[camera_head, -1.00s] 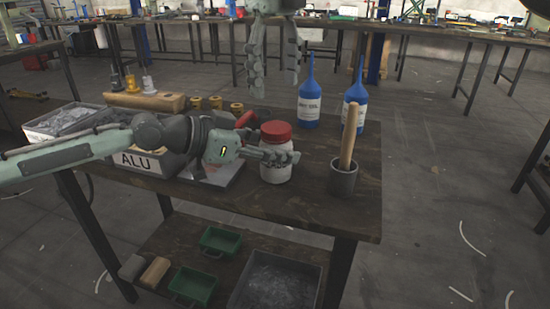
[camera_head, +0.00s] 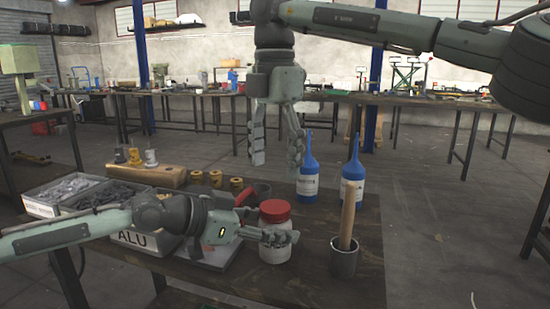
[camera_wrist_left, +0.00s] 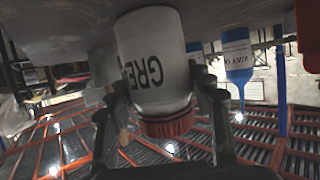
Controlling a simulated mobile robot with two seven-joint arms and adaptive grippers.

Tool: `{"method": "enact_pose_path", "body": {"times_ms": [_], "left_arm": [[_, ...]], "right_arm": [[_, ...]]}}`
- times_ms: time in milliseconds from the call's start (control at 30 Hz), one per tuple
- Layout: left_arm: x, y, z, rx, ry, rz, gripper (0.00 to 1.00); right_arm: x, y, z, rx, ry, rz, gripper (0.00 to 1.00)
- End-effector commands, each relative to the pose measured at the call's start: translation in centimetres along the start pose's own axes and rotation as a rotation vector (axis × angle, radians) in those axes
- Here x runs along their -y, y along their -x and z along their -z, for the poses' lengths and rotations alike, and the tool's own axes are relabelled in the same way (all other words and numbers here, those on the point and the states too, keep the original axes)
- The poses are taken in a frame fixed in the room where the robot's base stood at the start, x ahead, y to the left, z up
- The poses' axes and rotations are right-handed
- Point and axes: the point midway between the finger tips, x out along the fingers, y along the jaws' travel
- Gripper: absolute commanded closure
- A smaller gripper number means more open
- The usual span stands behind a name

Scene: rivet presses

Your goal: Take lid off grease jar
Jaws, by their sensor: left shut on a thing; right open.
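The grease jar (camera_head: 274,248) is a white jar standing upright on the dark wooden table, with its red lid (camera_head: 274,211) on top. My left gripper (camera_head: 281,238) is shut around the jar's body below the lid. In the left wrist view the jar (camera_wrist_left: 155,60) appears upside down between my two fingers, with part of its "GREASE" label showing and the red lid (camera_wrist_left: 168,126) at the bottom. My right gripper (camera_head: 277,160) is open and empty, fingers pointing down, above the lid and apart from it.
Two blue bottles (camera_head: 307,178) stand behind and right of the jar. A grey cup (camera_head: 344,258) with a wooden-handled tool is to its right. Grey bins (camera_head: 43,208), a wooden block (camera_head: 150,175) and several brass pieces (camera_head: 215,179) are to the left.

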Motion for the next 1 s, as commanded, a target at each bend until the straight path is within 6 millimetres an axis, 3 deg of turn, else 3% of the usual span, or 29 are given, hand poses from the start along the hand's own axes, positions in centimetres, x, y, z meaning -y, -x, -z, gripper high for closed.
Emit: {"method": "enact_pose_path", "body": {"times_ms": [200,400,567,1000], "left_arm": [[-0.1,-0.1,-0.1,0.003,0.001,-0.002,1.00],[-0.1,-0.1,-0.2,0.003,0.001,-0.002,1.00],[-0.1,-0.1,-0.2,0.003,0.001,-0.002,1.00],[-0.1,-0.1,-0.2,0.003,0.001,-0.002,1.00]], "right_arm": [[0.1,0.0,0.0,-0.001,-0.443,-0.001,0.35],[0.1,-0.1,0.0,0.000,-0.644,-0.001,0.35],[0.1,-1.2,-0.1,0.000,-0.679,0.001,0.35],[0.1,-7.2,-0.1,0.000,-0.677,0.000,0.35]]}}
